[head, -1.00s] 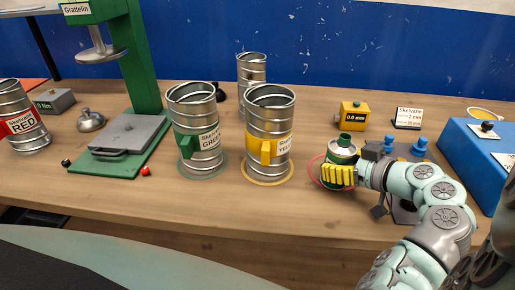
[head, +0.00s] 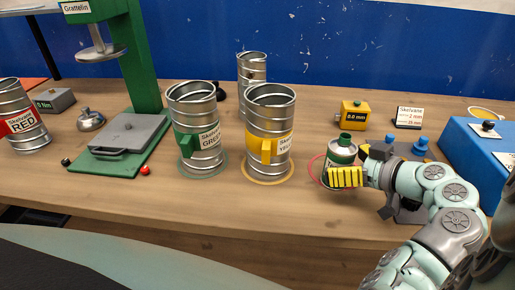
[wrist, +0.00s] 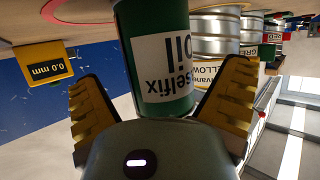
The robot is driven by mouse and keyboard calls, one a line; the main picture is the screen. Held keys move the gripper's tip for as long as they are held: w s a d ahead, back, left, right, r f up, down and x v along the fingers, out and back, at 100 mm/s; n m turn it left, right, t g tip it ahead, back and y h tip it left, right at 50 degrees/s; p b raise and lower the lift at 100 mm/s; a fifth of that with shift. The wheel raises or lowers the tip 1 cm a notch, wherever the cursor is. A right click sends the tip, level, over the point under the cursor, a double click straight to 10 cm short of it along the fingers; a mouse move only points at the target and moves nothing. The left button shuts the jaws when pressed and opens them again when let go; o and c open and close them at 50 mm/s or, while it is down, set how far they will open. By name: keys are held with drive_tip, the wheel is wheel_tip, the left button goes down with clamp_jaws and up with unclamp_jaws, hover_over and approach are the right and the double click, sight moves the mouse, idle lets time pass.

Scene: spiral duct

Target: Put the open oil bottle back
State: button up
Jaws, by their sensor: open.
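The oil bottle (head: 342,152) is green with a white label and stands upright on the workbench, at the red ring (head: 314,168). In the wrist view the bottle (wrist: 160,50) appears upside down, with "oil" on its label. My gripper (head: 346,177) is low at the bottle, its yellow fingers apart. In the wrist view my gripper (wrist: 165,105) has one finger on each side of the bottle, with a visible gap at the left finger. Contact on the right side is unclear. The near finger hides the bottle's lower part in the head view.
A yellow-labelled duct can (head: 268,140) stands left of the bottle, with a green-labelled can (head: 200,135) beyond it. A yellow gauge block (head: 352,114) is behind. A grey fixture with blue knobs (head: 420,145) and a blue box (head: 480,155) are close on the right.

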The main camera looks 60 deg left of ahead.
drive_tip(key=s+p+v, duration=0.1)
drive_tip(key=v, duration=0.9)
drive_tip(key=shift+w+d, duration=0.3)
drive_tip(key=shift+w, duration=0.2)
drive_tip(key=shift+r, duration=0.1)
